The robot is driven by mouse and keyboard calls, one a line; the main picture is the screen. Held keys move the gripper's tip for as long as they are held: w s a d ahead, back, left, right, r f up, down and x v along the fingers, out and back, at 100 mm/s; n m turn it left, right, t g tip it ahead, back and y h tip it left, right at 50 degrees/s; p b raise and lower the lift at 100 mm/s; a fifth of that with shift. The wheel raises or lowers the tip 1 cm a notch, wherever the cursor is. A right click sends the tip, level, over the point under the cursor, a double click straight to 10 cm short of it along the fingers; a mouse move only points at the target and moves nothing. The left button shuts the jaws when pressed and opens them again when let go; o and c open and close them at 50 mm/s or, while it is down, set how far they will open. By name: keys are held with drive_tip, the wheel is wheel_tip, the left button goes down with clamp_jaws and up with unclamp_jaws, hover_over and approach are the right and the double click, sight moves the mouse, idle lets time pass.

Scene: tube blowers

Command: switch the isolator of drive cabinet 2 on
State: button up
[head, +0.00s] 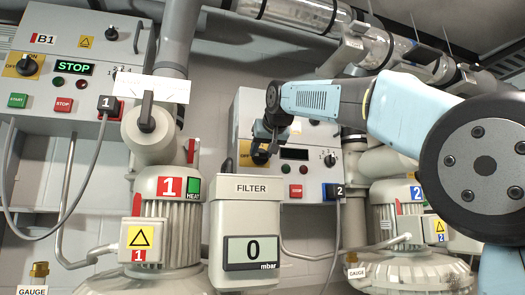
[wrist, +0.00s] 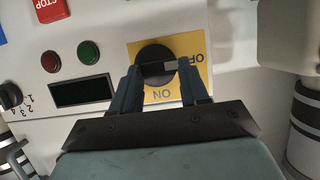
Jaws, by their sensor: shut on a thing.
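Drive cabinet 2 (head: 243,112) is the grey wall box behind the filter unit, with a "2" plug at its right. Its isolator is a black rotary knob (wrist: 153,56) on a yellow plate (wrist: 190,44), marked OFF and ON. In the wrist view the knob's grip bar lies across the picture, and its pale mark points right, towards OFF. My gripper (wrist: 160,70) is shut on the knob, one finger at each end of the bar. In the head view my gripper (head: 264,146) hides much of the knob. The cabinet's display (head: 294,154) is dark.
Cabinet 1 (head: 85,95), with a lit STOP display, hangs at the left. The filter unit (head: 245,215), reading 0 mbar, stands below my gripper. Red and green lamps and a red STOP button (wrist: 50,8) are beside the isolator. Blowers 1 (head: 165,215) and 2 (head: 390,215) stand either side.

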drive_tip(key=m+y, duration=0.2)
drive_tip(key=m, duration=0.1)
drive_tip(key=shift+w+d, duration=0.1)
drive_tip(key=shift+d, duration=0.25)
drive_tip(key=m+y, duration=0.2)
drive_tip(key=m, duration=0.1)
drive_tip(key=shift+w+d+g, duration=0.1)
drive_tip(key=shift+d+g, duration=0.2)
drive_tip(key=m, duration=0.1)
drive_tip(key=m+y, duration=0.1)
drive_tip(key=m, duration=0.1)
drive_tip(key=m+y, duration=0.1)
drive_tip(key=shift+w+d+f, duration=0.1)
drive_tip(key=shift+d+f, duration=0.15)
drive_tip(key=shift+f, duration=0.05)
drive_tip(key=shift+w+d+f+m+t+y, duration=0.15)
drive_tip(key=shift+m+t+y, duration=0.2)
drive_tip(key=shift+m, duration=0.5)
drive_tip(key=shift+s+f+m+t+y, duration=0.2)
drive_tip(key=shift+m+t, duration=0.25)
drive_tip(key=shift+m, duration=0.4)
drive_tip(key=o, duration=1)
drive_tip(key=shift+c, duration=0.2)
drive_tip(key=shift+o, duration=0.5)
drive_tip(key=shift+r, duration=0.15)
